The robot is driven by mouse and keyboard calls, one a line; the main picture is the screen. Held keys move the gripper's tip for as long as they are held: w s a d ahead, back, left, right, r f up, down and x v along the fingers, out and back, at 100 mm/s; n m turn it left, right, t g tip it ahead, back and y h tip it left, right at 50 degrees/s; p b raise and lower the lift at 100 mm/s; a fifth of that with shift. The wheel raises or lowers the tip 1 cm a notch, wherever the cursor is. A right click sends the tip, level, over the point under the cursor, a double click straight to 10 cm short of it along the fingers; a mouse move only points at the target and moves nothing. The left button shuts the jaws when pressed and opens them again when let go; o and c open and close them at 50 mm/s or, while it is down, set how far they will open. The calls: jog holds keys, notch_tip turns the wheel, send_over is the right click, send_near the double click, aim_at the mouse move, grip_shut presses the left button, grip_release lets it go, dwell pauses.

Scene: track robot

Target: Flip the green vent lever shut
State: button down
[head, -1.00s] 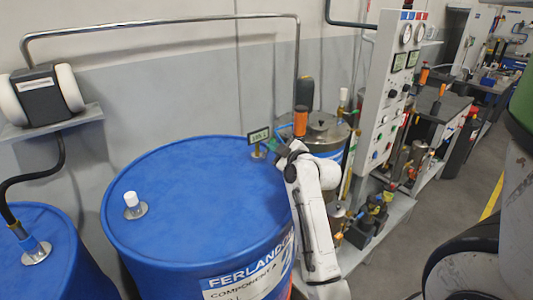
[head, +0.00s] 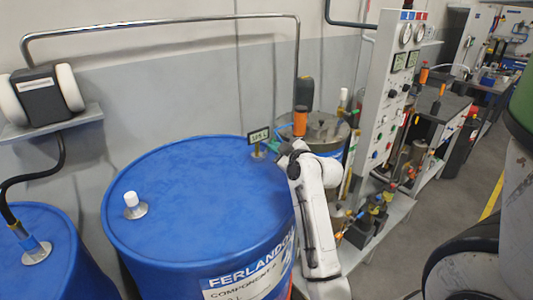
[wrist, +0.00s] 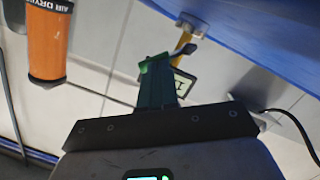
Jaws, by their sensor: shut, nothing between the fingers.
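The green vent lever (head: 272,146) shows as a small green piece beside the brass fitting (head: 257,150) on the blue drum's top, near its back right rim. In the wrist view, bright green (wrist: 156,62) shows right at the tips of my gripper (wrist: 154,74), whose fingers are together with nothing held. Whether they touch the lever, and its exact angle, I cannot tell. The brass fitting also shows in the wrist view (wrist: 184,40), just beyond the tips. In the head view my wrist hides most of my gripper (head: 282,150).
A small display (head: 258,136) stands at the fitting. An orange air dryer (head: 300,121) and a metal pot (head: 322,130) are close behind my wrist. A control panel (head: 392,95) stands to the right. The drum top (head: 195,195) is mostly clear, with a white cap (head: 132,199).

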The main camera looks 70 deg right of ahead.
jog(key=shift+s+d+f+m+y, duration=0.15)
jog(key=shift+d+m+y, duration=0.1)
jog(key=shift+m, duration=0.3)
jog(key=shift+s+d+f+m+y, duration=0.15)
jog(key=shift+m+y, duration=0.1)
jog(key=shift+m, duration=0.3)
dwell(0.9)
jog(key=shift+b, duration=0.35)
dwell(1.2)
